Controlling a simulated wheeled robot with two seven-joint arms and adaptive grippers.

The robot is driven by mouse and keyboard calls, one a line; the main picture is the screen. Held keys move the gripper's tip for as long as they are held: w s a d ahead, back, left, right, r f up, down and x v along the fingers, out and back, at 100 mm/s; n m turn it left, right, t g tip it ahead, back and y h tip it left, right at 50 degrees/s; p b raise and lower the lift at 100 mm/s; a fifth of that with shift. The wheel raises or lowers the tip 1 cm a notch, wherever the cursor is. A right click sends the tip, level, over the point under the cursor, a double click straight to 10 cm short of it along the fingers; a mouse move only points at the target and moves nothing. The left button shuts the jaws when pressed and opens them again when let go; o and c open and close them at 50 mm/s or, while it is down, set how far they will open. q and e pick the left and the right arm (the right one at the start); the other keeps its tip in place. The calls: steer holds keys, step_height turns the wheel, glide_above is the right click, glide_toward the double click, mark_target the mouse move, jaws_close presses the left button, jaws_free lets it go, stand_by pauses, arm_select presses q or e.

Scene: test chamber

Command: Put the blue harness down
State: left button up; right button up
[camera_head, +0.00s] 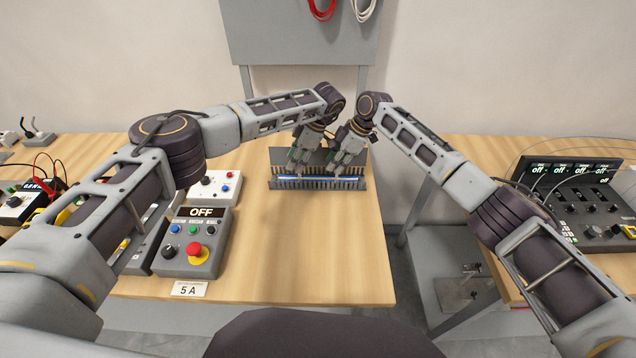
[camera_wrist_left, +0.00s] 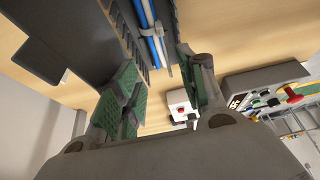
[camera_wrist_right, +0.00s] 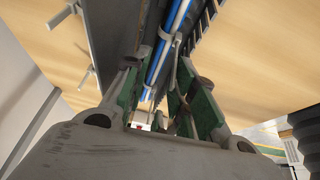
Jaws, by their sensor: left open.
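The blue harness (camera_head: 318,179) is a bundle of blue and pale strands lying lengthwise in a grey slotted duct (camera_head: 282,157) on the wooden table. In the left wrist view the harness (camera_wrist_left: 154,40), with a grey tie round it, runs past the fingertips of my left gripper (camera_head: 297,158), which is open above the left part of the duct. In the right wrist view the harness (camera_wrist_right: 166,45) runs between the fingertips of my right gripper (camera_head: 340,160), with its fingers apart. The arms hide part of the duct's back wall.
A control box (camera_head: 196,242) with a red stop button and an "OFF" display stands at left, beside a white switch box (camera_head: 226,184). A panel with red and white cables (camera_head: 298,30) hangs behind. Bare table (camera_head: 310,250) lies in front of the duct. A black console (camera_head: 585,205) is at right.

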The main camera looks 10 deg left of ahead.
arm_select(q)
steer(key=shift+m+h, duration=0.3)
steer(key=shift+w+d+r, duration=0.1)
steer(key=shift+d+r, duration=0.5)
steer(key=shift+d, duration=0.2)
steer(key=shift+d+r, duration=0.6)
steer(key=shift+d, duration=0.2)
arm_select(e)
steer(key=shift+s+d+f, duration=0.1)
steer(key=shift+s+f, duration=0.2)
steer(key=shift+f, duration=0.45)
steer(key=shift+s+f, duration=0.3)
steer(key=shift+f, duration=0.45)
steer(key=shift+r, duration=0.4)
arm_select(q)
steer(key=shift+a+f, duration=0.25)
steer(key=shift+a, duration=0.15)
arm_select(e)
steer(key=w+a+v, duration=0.1)
steer(key=v, duration=0.9)
steer(key=shift+w+r, duration=0.2)
arm_select(q)
steer(key=shift+a, duration=0.2)
